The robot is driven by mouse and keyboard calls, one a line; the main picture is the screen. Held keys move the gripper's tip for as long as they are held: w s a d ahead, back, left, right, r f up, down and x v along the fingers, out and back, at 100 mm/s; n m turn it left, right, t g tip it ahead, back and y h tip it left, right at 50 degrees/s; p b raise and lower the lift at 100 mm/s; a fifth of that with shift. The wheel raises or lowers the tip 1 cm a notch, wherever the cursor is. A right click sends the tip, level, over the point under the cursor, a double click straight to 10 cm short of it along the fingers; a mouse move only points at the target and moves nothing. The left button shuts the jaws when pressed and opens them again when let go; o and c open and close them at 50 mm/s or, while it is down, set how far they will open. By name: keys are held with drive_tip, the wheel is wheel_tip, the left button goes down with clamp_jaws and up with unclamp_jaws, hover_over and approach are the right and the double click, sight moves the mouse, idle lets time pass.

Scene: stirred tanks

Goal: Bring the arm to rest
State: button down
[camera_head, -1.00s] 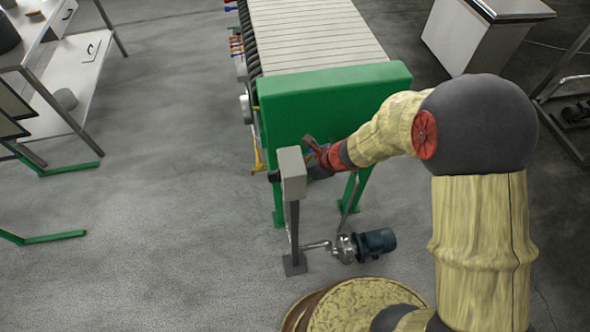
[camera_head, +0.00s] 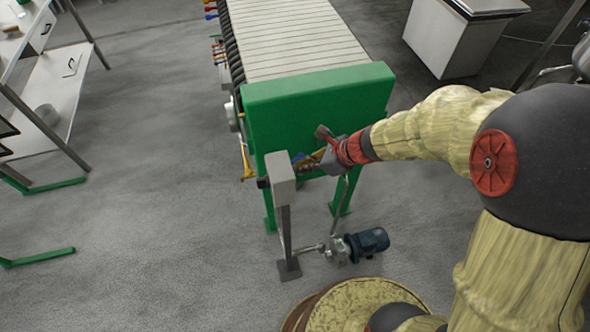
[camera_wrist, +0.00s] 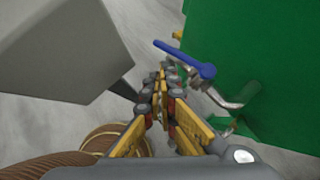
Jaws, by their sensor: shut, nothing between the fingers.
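My gripper (camera_head: 309,166) is at the end of my arm, in front of the green end plate (camera_head: 325,108) of the plate-stack machine and just right of the grey box (camera_head: 282,178) on its post. In the wrist view, my gripper's yellow and grey fingers (camera_wrist: 162,75) are drawn together with nothing between them. A blue-handled valve lever (camera_wrist: 185,58) on a metal pipe shows just right of the fingertips, beside the green plate (camera_wrist: 262,60). I cannot tell whether the fingers touch it. The arm reaches in from the right, bent at its dark joint.
The grey box (camera_wrist: 75,50) stands close on the left in the wrist view. A blue motor and pump (camera_head: 366,243) sit on the floor below. A white shelf (camera_head: 50,90) is at the left, a white cabinet (camera_head: 455,35) at the back right.

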drive_tip(key=shift+s+d+r, duration=0.15)
drive_tip(key=shift+d+r, duration=0.1)
drive_tip(key=shift+r, duration=0.1)
drive_tip(key=s+d+r+n+g+h, duration=0.1)
drive_tip(key=s+d+r+n+h, duration=0.15)
drive_tip(key=s+n, duration=0.45)
drive_tip(key=s+d+r+n+g+h, duration=0.1)
drive_tip(key=s+d+r+n+g, duration=0.3)
drive_tip(key=n, duration=0.6)
drive_tip(key=s+d+r+n+t+h, duration=0.1)
drive_tip(key=s+d+r+n+t, duration=0.2)
drive_tip(key=r, duration=0.4)
drive_tip(key=s+d+r+n+t+h, duration=0.2)
drive_tip(key=s+d+r+n+t, duration=0.1)
drive_tip(key=r, duration=0.3)
drive_tip(key=shift+s+d+r+n+t, duration=0.15)
drive_tip(key=shift+s+r+n+t, duration=0.15)
drive_tip(key=shift+s+r+t, duration=0.15)
